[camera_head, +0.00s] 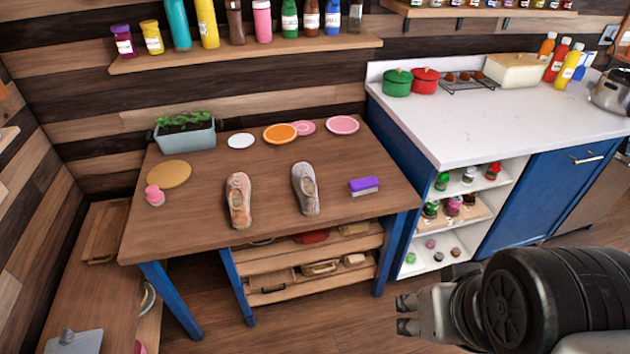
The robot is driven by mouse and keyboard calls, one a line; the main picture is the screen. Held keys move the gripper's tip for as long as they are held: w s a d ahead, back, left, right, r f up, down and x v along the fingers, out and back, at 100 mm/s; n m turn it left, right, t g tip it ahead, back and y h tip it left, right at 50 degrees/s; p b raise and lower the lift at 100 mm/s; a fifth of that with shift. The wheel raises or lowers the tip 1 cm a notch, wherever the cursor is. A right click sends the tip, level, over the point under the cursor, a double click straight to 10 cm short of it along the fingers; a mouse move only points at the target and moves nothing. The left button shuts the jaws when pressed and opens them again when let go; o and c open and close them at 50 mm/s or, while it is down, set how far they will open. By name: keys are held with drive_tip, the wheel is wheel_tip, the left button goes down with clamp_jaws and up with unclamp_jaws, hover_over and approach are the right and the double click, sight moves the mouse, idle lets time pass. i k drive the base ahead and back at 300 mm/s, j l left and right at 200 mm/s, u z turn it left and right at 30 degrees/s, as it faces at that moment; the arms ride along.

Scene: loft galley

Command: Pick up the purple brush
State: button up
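The purple brush (364,186) lies on the right part of the brown wooden table (270,180), near its front right corner. It has a purple back on top and pale bristles below. My gripper (404,314) is at the lower right of the view, in front of the table and apart from the brush. Its fingers point left. They look small and dark here, and I cannot tell how far apart they are. I see nothing held between them.
Two shoes (305,188) lie left of the brush. Plates (342,125), a planter (185,133), a round mat (169,174) and a pink item (154,195) are further off on the table. A blue cabinet with a white counter (480,120) stands to the right. A bottle shelf (250,50) hangs above.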

sight(365, 185)
drive_tip(key=i+j+z, duration=0.2)
drive_tip(key=i, duration=0.35)
drive_tip(key=i+z, duration=0.2)
drive_tip(key=i, duration=0.35)
drive_tip(key=i+j+z, duration=0.15)
drive_tip(key=i, duration=0.35)
drive_tip(key=j, duration=0.1)
